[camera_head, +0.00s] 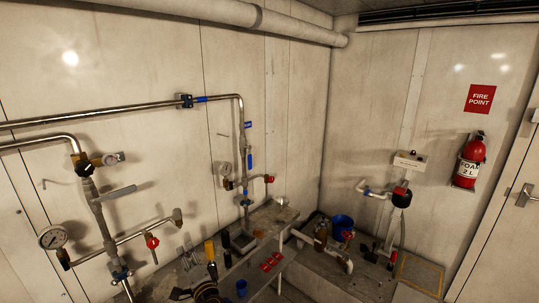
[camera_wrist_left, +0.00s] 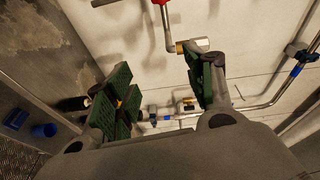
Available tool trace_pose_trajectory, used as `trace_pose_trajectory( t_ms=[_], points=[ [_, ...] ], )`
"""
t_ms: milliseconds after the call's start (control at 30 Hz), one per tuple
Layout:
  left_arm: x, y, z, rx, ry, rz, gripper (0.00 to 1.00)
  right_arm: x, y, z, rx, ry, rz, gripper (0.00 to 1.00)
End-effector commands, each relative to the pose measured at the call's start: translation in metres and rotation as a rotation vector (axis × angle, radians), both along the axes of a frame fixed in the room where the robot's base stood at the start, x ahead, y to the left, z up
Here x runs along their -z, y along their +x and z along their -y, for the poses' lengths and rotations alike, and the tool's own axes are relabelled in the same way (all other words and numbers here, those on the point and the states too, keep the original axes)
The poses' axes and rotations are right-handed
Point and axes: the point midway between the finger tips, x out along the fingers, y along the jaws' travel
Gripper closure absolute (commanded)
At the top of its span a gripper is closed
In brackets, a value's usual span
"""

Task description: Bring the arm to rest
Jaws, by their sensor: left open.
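My left gripper (camera_wrist_left: 158,65) shows in the left wrist view. Its two fingers with green ribbed pads stand wide apart, with nothing between them. Behind the fingers are the white wall and metal pipework. The right finger overlaps a brass pipe fitting (camera_wrist_left: 192,45) in the picture; I cannot tell whether they touch. In the head view I cannot clearly make out the left gripper among the dark items at the bottom. My right gripper is in neither view.
Pipes with a gauge (camera_head: 52,237) and a red valve handle (camera_head: 152,241) run along the left wall. A cluttered bench (camera_head: 275,215) carries a blue cup (camera_head: 241,288). A blue bucket (camera_head: 342,226) stands in the corner. A fire extinguisher (camera_head: 469,162) hangs at right.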

Motion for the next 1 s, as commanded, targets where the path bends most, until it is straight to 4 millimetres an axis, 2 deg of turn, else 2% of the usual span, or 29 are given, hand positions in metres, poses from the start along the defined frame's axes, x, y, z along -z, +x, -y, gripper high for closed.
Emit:
trace_pose_trajectory(
  t_ms=[100, 233, 467, 633, 767, 1000],
  points=[
    [0.038, 0.016, 0.021, 0.114, -0.083, -0.043, 0.46, 0.0, 0.0, -0.001, 0.0, 0.001, 0.0, 0.6],
    [0.091, 0.028, 0.041, 0.222, -0.191, -0.108, 0.46, 0.0, 0.0, -0.001, 0.0, 0.001, 0.0, 0.6],
    [0.194, 0.03, 0.062, 0.335, -0.403, -0.23, 0.46, 0.0, 0.0, -0.001, 0.001, 0.001, 0.0, 0.6],
    [0.265, 0.017, 0.067, 0.362, -0.567, -0.305, 0.46, 0.0, 0.0, -0.001, 0.0, 0.001, 0.0, 0.6],
    [0.319, -0.002, 0.067, 0.354, -0.692, -0.358, 0.46, 0.0, 0.0, -0.001, 0.0, 0.001, 0.0, 0.6],
    [0.413, -0.055, 0.058, 0.281, -0.907, -0.44, 0.46, 0.001, 0.0, 0.0, 0.0, 0.001, 0.0, 0.6]
  ],
)
